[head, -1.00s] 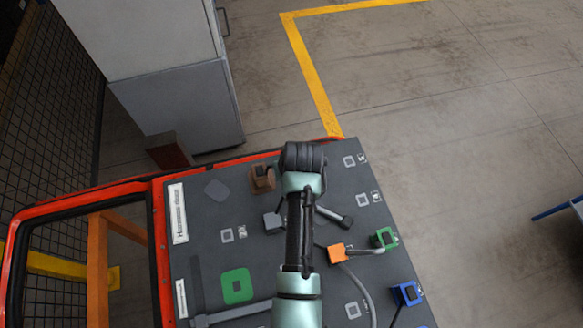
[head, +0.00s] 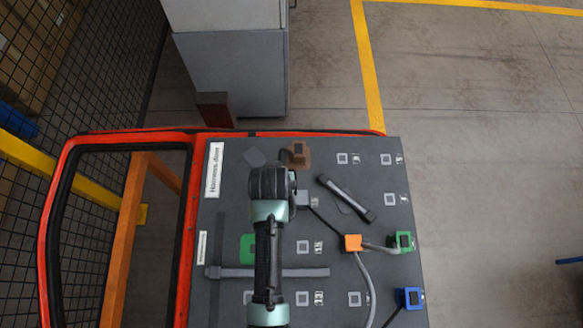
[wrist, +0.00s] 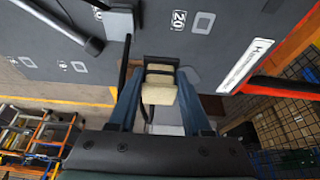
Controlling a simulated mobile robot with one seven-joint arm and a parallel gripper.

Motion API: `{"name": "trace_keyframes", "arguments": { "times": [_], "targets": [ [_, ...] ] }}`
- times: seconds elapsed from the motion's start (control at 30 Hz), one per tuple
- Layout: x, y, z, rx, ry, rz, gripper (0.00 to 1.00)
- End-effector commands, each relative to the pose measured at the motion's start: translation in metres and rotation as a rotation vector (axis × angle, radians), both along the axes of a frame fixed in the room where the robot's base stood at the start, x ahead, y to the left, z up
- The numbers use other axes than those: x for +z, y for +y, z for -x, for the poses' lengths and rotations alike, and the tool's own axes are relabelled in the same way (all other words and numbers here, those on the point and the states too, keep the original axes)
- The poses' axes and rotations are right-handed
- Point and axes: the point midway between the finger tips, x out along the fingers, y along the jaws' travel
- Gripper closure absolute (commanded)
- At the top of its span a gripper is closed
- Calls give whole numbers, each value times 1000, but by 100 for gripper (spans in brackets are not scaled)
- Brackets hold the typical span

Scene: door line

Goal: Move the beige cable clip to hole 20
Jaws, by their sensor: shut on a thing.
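In the wrist view, my gripper (wrist: 163,100) is shut on the beige cable clip (wrist: 158,92), a pale block between its two blue fingers. Hole 20 (wrist: 203,22) is a light square outline on the dark board, with its "20" label (wrist: 179,21) beside it. It lies beyond the fingertips, up and to the right of the clip in that picture. In the head view, my wrist covers the clip, the fingers and hole 20.
A grey clip (head: 302,198) with a dark cable sits near my wrist. A brown clip (head: 298,153), an orange clip (head: 353,243), a green clip (head: 402,241) and a blue clip (head: 409,298) are on the board (head: 310,225). A dark bar (head: 346,198) lies right of my wrist.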

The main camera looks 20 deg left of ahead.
Motion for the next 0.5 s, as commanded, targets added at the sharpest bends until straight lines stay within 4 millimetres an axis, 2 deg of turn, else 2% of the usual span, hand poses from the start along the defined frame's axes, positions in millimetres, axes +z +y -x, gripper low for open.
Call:
{"name": "trace_keyframes", "arguments": {
  "times": [0.5],
  "targets": [
    [2,54,51,4,0,-2,100]
  ]
}}
